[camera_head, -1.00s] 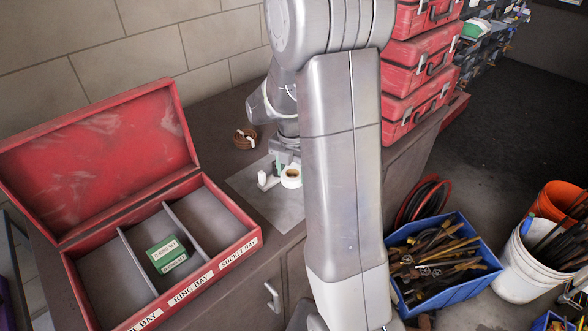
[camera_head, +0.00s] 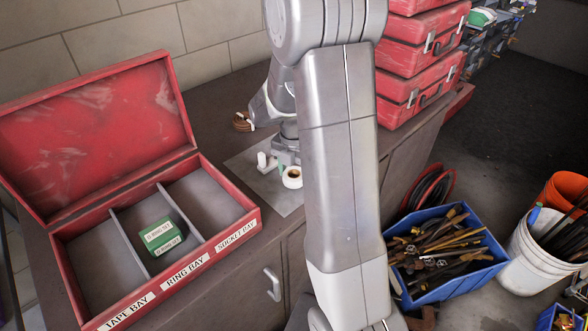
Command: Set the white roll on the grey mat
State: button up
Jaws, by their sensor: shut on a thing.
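The white roll (camera_head: 292,178), a ring with a dark hollow middle, is at my gripper, over the right part of the grey mat (camera_head: 262,187). My gripper (camera_head: 283,168) points down and is shut on the roll. My own arm hides part of the gripper and the mat's right side. I cannot tell whether the roll touches the mat. A small pale upright piece (camera_head: 262,161) shows just left of the gripper, and I cannot tell what it is.
An open red case (camera_head: 190,276) with three bays stands left of the mat; green boxes (camera_head: 160,235) lie in its middle bay. A brown coil (camera_head: 242,122) lies behind the mat. Red cases (camera_head: 420,62) are stacked at right. The mat's front left part is clear.

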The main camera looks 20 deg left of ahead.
jog(key=shift+f+b, duration=0.4)
jog(key=shift+f, duration=0.3)
dwell(0.4)
jog(key=o, duration=0.6)
jog(key=shift+o, duration=0.2)
jog(key=o, duration=0.6)
jog(key=shift+c, duration=0.2)
jog(key=shift+r, duration=0.15)
jog(key=shift+r+p, duration=3.05)
jog(key=shift+r, duration=0.9)
jog(key=shift+f, duration=0.15)
